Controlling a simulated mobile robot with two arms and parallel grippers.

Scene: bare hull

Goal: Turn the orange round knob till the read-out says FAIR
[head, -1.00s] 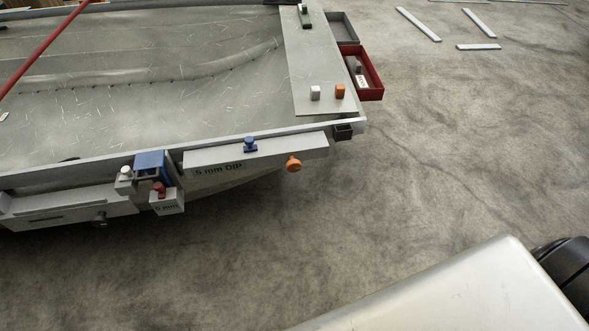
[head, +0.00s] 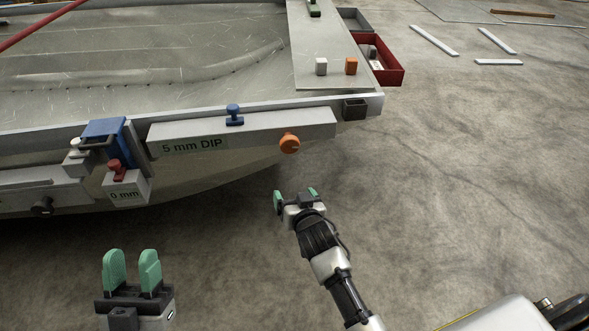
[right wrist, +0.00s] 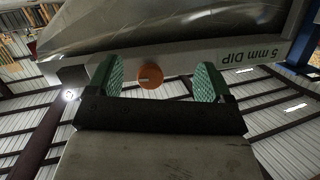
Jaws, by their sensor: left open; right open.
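The orange round knob (head: 289,143) sits at the right end of the grey bar (head: 260,128) on the hull's edge. The bar's read-out (head: 193,145) says 5 mm DIP. My right gripper (head: 296,196) is open and empty, below the knob and apart from it. In the right wrist view the knob (right wrist: 150,76) shows between the open green fingers (right wrist: 160,82), beyond their tips, and the read-out (right wrist: 251,63) appears upside down. My left gripper (head: 132,272) is open and empty at the lower left, in front of the hull.
A blue knob (head: 234,115) stands on top of the bar. To its left are a blue clamp (head: 104,130) and a red knob (head: 116,170) over a block labelled 0 mm (head: 126,191). The floor in front is clear.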

